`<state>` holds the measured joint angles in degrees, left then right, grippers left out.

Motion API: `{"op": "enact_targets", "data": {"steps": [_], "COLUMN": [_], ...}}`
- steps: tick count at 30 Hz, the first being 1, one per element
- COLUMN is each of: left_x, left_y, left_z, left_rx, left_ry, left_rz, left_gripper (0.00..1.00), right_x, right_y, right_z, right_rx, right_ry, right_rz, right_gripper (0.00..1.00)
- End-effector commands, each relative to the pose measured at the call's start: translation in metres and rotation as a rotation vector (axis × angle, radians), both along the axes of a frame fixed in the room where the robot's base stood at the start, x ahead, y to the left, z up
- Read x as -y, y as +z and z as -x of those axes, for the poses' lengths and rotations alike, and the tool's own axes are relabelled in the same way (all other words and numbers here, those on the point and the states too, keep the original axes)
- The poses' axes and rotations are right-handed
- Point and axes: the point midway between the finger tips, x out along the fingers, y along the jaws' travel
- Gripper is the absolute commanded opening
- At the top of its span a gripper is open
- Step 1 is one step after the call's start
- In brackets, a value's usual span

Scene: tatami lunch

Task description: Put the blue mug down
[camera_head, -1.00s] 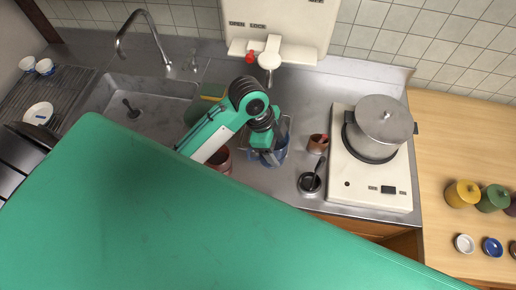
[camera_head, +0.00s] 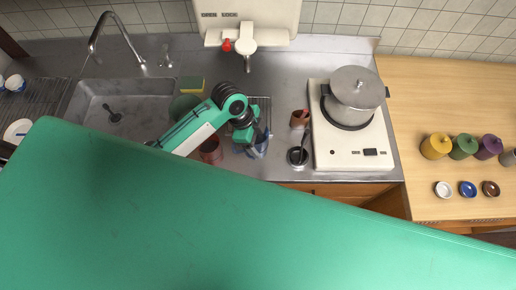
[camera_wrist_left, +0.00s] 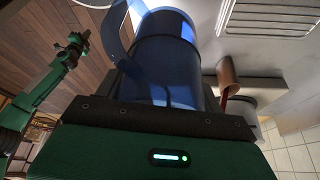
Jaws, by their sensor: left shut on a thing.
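The blue mug (camera_wrist_left: 168,62) fills the upper middle of the left wrist view, with its curved handle at the left. In the head view the mug (camera_head: 261,149) shows only partly, below and beside my gripper. My left gripper (camera_head: 254,140) is shut on the mug, over the steel counter near its front edge. I cannot tell whether the mug's base touches the counter. My other arm shows at the left of the wrist view, with its right gripper (camera_wrist_left: 78,42) small and its jaws unclear.
A wire rack (camera_head: 262,108) lies behind the mug. A reddish-brown mug (camera_head: 211,152) stands left of it. The sink (camera_head: 90,100) is at left.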

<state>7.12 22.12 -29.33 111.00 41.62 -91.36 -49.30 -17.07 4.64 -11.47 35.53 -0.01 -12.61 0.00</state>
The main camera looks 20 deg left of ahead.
Motion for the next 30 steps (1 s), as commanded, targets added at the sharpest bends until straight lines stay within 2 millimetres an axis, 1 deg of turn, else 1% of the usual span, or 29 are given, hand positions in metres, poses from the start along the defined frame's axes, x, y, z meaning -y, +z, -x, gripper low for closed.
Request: {"op": "enact_targets", "data": {"steps": [1, 3, 6, 11, 18, 22, 30], "left_x": [0.000, 0.000, 0.000, 0.000, 0.000, 0.000, 0.000], "left_y": [-0.009, -0.023, -0.038, -0.049, -0.078, -0.085, -0.087], "left_z": [0.001, 0.001, 0.000, -0.001, 0.000, 0.000, -0.001], "left_rx": [-0.007, -0.004, -0.002, 0.000, -0.002, 0.001, 0.002], "left_ry": [0.003, 0.003, 0.002, 0.002, 0.002, 0.000, 0.001], "left_rz": [0.000, 0.001, 0.002, 0.001, 0.002, 0.001, 0.001], "left_gripper": [0.32, 0.32, 0.32, 0.32, 0.32, 0.32, 0.32], "right_x": [0.000, 0.000, 0.000, 0.000, 0.000, 0.000, 0.000], "right_y": [0.008, 0.011, 0.014, 0.016, 0.025, 0.026, 0.025], "right_z": [0.000, 0.001, 0.001, 0.001, 0.002, 0.002, 0.002], "right_rx": [0.000, -0.001, -0.001, -0.001, -0.002, -0.002, -0.002], "right_ry": [0.000, 0.000, 0.000, 0.000, 0.000, 0.000, -0.001], "right_rz": [0.000, 0.000, 0.000, 0.000, 0.000, 0.000, 0.000], "right_gripper": [0.00, 0.00, 0.00, 0.00, 0.00, 0.00, 0.00]}}
